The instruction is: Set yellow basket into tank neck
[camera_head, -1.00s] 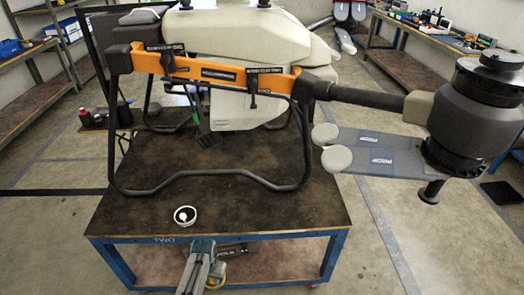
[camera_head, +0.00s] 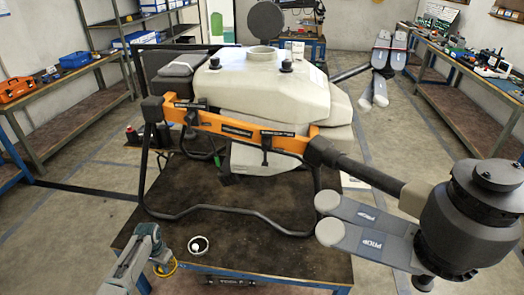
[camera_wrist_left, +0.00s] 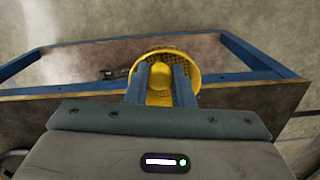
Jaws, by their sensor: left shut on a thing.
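The drone's pale tank (camera_head: 255,82) stands on the table. Its round tank neck (camera_head: 263,51) is on top, well above and to the right of the basket, and looks uncovered. My right gripper is not in view.
A white round cap-like thing (camera_head: 198,246) lies on the dark table (camera_head: 265,252) near its front edge. The orange frame bar (camera_head: 236,129) and black landing legs stand between my left gripper and the tank. A rotor arm (camera_head: 365,172) reaches out at right.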

